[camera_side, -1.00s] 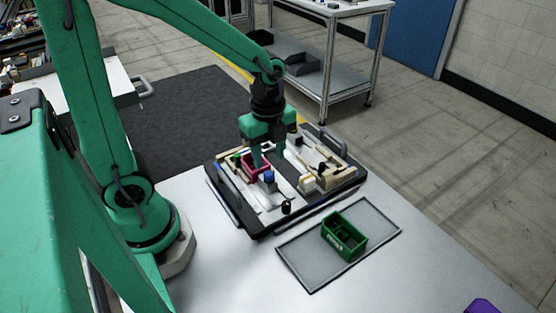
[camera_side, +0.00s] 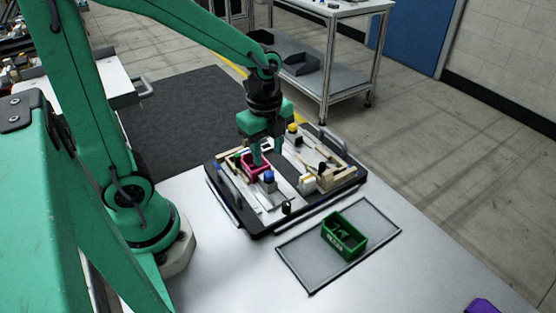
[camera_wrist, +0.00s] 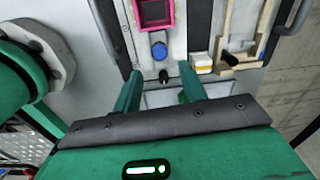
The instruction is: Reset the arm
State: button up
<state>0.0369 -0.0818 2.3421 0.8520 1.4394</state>
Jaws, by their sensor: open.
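My gripper (camera_side: 268,154) points down over the black-rimmed pallet fixture (camera_side: 262,233) in the side view. Its two green fingers are apart with nothing between them; they also show in the wrist view (camera_wrist: 160,78). In the wrist view the pink bin (camera_wrist: 155,27) lies ahead of the fingertips, with a blue-topped piece (camera_wrist: 158,51) nearer. Whether the fingers touch anything is not clear.
A green bin (camera_side: 345,240) sits on a grey tray (camera_side: 312,283) at the front right of the fixture. A yellow-topped piece (camera_side: 293,129) and wooden parts stand on the fixture. A purple thing (camera_side: 482,307) is at the lower right.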

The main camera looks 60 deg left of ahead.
jog(key=s+a+r+n+t, duration=0.1)
jog(key=s+r+n+t, duration=0.4)
jog(key=r+n, duration=0.6)
jog(key=shift+s+r+n, duration=0.15)
jog(key=shift+s+n, duration=0.55)
jog(key=shift+n, duration=2.3)
